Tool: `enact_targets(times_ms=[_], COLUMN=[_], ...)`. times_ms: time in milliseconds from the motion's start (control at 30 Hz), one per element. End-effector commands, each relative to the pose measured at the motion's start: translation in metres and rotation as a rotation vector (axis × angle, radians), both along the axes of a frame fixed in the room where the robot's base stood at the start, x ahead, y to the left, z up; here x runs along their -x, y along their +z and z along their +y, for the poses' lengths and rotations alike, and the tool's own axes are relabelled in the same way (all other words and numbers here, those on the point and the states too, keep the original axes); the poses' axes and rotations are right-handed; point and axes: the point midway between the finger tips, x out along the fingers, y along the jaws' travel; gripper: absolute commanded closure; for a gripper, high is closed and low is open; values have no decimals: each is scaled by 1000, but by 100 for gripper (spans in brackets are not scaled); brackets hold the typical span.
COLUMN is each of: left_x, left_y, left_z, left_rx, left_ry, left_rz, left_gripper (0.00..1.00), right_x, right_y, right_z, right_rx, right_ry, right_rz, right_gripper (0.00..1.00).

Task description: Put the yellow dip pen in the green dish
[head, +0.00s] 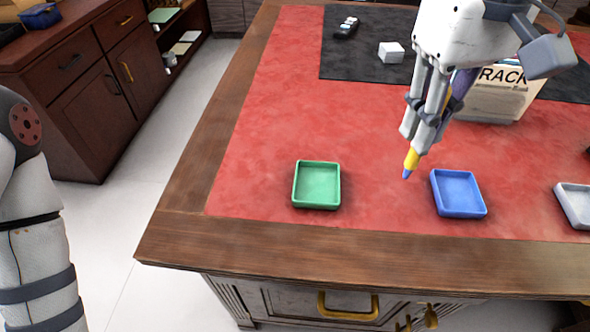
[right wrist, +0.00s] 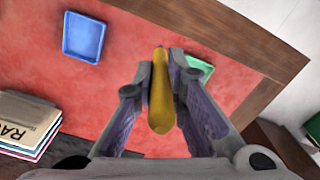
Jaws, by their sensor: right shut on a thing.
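The yellow dip pen (head: 412,160) has a bluish tip and is held pointing down by my right gripper (head: 422,140). The pen's yellow body (right wrist: 160,95) also shows between the fingers (right wrist: 160,80) in the right wrist view. The pen hangs above the red leather, between the green and blue dishes. The green dish (head: 317,185) is empty and lies to the left of the pen; it is partly hidden behind a finger in the right wrist view (right wrist: 201,69). My left arm shows at the left edge, but its gripper is out of view.
A blue dish (head: 459,193) lies right of the pen and a grey dish (head: 574,205) at the right edge. Books (head: 497,101) stand behind the right gripper. A white block (head: 391,52) and a dark object (head: 346,27) lie on the black mat (head: 350,68). Red leather around the green dish is clear.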

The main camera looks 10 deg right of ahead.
Motion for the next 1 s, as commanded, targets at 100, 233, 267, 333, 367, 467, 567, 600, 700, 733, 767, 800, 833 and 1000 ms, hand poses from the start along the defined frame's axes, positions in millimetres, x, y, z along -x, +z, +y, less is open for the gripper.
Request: enact_targets(times_ms=[100, 233, 267, 333, 367, 467, 567, 600, 700, 733, 767, 800, 833, 1000], left_x=[0, 0, 0, 0, 0, 1, 7, 9, 13, 13, 14, 16, 17, 19], left_y=[0, 0, 0, 0, 0, -1, -6, -8, -11, -12, -12, -14, -15, -17], left_z=[0, 0, 0, 0, 0, 0, 0, 0, 0, 0, 0, 0, 0, 0], left_rx=[0, 1, 1, 0, 0, 0, 0, 0, 1, 0, 0, 0, 1, 1], left_ry=[-1, -1, -1, -1, -1, 0, 0, 0, 0, 0, 0, 0, -1, -1], left_rz=[1, 1, 1, 1, 1, 4, 27, 36, 47, 49, 53, 58, 64, 70], left_gripper=[41, 41, 41, 41, 41, 41, 41, 41, 41, 41, 41, 41, 41, 41], right_x=[-7, -26, -31, -47, -54, -75, -89, -93, -99, -100, -102, -104, -107, -105], right_y=[-4, -16, -19, -28, -33, -53, -78, -85, -93, -95, -98, -102, -106, -132], right_z=[7, 23, 26, 39, 46, 65, 77, 80, 85, 86, 88, 90, 92, 91], right_rx=[5, 12, 13, 9, 8, 0, -1, -1, 0, 0, 0, -1, -1, 0], right_ry=[0, -1, -2, -1, 0, 1, 1, 2, 0, 0, 1, 1, 1, 0], right_rz=[3, 7, 4, 1, 1, 7, 12, 12, 7, 7, 7, 8, 8, 1], right_gripper=[100, 100, 100, 100, 100, 100, 100, 100, 100, 100, 100, 100, 100, 100])
